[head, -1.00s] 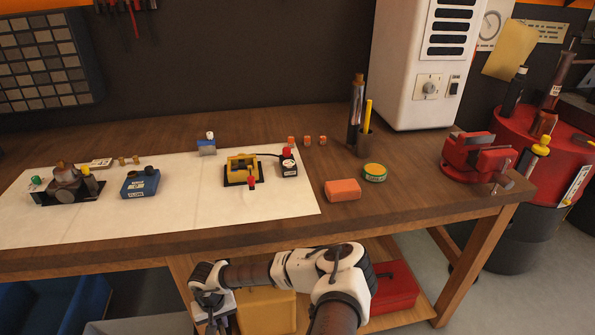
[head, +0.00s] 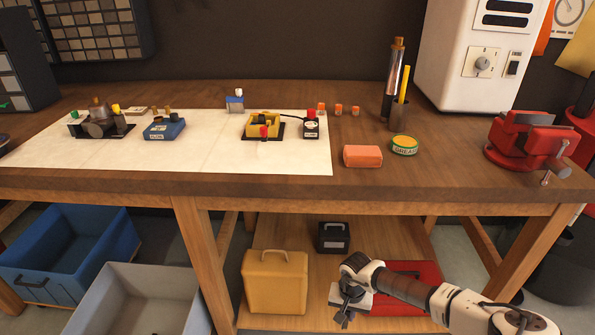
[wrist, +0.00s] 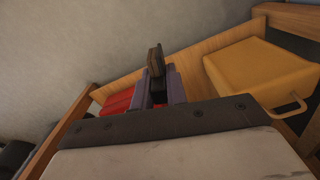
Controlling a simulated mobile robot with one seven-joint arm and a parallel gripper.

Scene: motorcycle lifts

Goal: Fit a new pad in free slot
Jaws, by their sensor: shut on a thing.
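My gripper (head: 344,312) hangs low in front of the bench, before the lower shelf. In the wrist view its two fingers (wrist: 157,88) are shut on a small, thin, dark brown piece (wrist: 155,58), which looks like a pad. The piece sticks out beyond the fingertips. A yellow caliper-like block (head: 262,122) with a red-topped part stands on a dark plate on the white sheet, well above and left of my gripper. Its inside is too small to make out, so I cannot tell which slot is free.
The white sheet (head: 215,150) also carries a blue box (head: 164,130) and a dark-knobbed fixture (head: 100,122). A yellow case (head: 275,283) is on the lower shelf.

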